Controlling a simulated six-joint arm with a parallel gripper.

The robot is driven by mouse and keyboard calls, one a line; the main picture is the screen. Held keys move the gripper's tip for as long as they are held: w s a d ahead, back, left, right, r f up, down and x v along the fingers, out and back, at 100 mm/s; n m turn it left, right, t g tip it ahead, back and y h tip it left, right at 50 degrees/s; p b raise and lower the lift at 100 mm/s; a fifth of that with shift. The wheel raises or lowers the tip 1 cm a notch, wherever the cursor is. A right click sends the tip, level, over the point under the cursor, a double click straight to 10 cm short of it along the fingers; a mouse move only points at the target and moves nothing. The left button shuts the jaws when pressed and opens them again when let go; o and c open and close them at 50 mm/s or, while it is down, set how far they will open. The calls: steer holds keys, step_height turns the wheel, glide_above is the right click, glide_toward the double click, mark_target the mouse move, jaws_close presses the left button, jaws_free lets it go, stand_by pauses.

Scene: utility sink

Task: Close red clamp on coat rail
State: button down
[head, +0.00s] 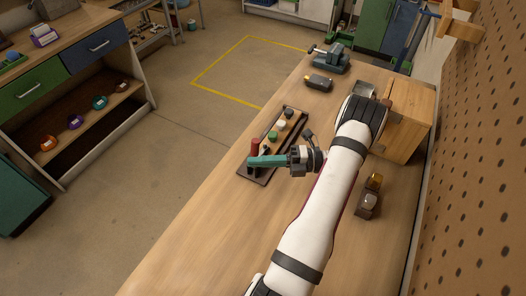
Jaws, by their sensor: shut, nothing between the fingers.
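A dark rail-like board (259,178) lies on the wooden bench, with a row of small coloured parts along it. A red upright piece (255,146) stands near its front left end; it looks like the red clamp, but its jaw state is too small to tell. My gripper (252,161) has teal fingers pointing left, shut and empty. In the picture the fingers overlap the board just below the red piece and hide its lower part. I cannot tell whether they touch it. Green (272,136) and pale (281,125) pieces sit farther along the board.
A vise (331,59) and a small dark block (319,82) stand at the far bench end. A wooden box (408,110) and a dark item with an amber top (369,200) are right of my arm. The front left bench is clear.

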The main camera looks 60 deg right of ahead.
steer(key=v, duration=1)
steer(key=shift+f, duration=0.55)
